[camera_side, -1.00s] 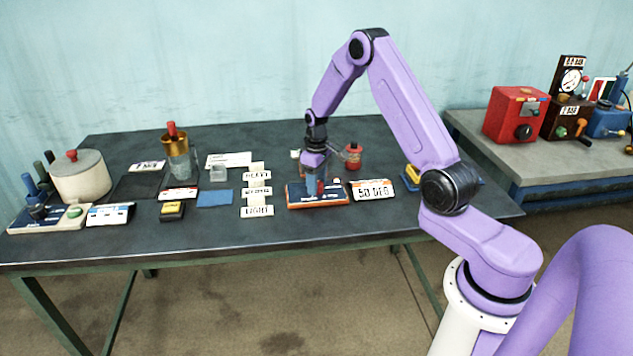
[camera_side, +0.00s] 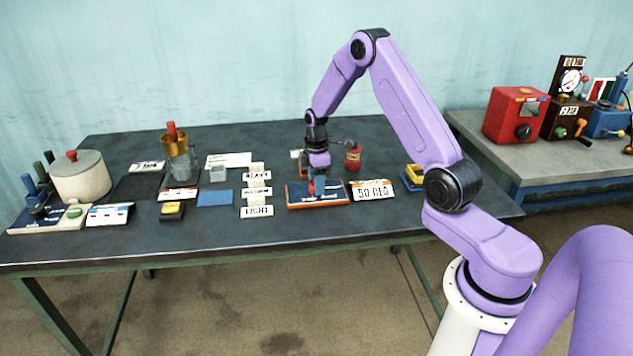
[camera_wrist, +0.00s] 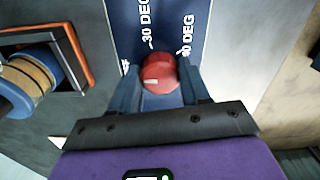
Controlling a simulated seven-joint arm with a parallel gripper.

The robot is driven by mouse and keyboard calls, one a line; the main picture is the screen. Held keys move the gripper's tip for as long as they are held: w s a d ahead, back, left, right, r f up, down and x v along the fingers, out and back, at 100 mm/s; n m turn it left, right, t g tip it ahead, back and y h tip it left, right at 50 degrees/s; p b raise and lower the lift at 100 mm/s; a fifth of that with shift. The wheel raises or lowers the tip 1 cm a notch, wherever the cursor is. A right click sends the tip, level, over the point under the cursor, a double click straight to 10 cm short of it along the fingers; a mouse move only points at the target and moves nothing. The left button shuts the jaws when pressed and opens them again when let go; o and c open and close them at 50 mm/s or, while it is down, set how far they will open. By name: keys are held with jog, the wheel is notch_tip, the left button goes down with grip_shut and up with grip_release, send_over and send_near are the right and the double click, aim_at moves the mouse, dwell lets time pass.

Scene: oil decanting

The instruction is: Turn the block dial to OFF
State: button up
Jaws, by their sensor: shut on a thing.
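The block (camera_side: 332,196) is dark blue with an orange edge and lies on the dark table. Its blue face (camera_wrist: 180,20) with white degree markings, one reading 30 DEG, fills the upper middle of the wrist view. The round red dial (camera_wrist: 160,68) has a white mark near its lower left side. My gripper (camera_wrist: 160,80) points down at the block, its two fingers shut on the dial from both sides. In the side view my gripper (camera_side: 314,183) partly hides the block, and its fingers are too small to make out. An OFF marking is not legible.
A 50 DEG sign (camera_side: 371,190) lies right of the block, with a red container (camera_side: 352,157) behind. Label cards (camera_side: 257,191) lie left. In the wrist view an orange-edged frame with a blue and tan roll (camera_wrist: 38,82) is at left.

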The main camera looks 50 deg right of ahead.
jog(key=shift+w+r+n, duration=0.1)
jog(key=shift+n, duration=0.2)
dwell(0.4)
jog(key=o, duration=1.1)
jog(key=shift+c, duration=0.2)
notch_tip(320, 180, up, 17)
jog(key=shift+r, duration=0.2)
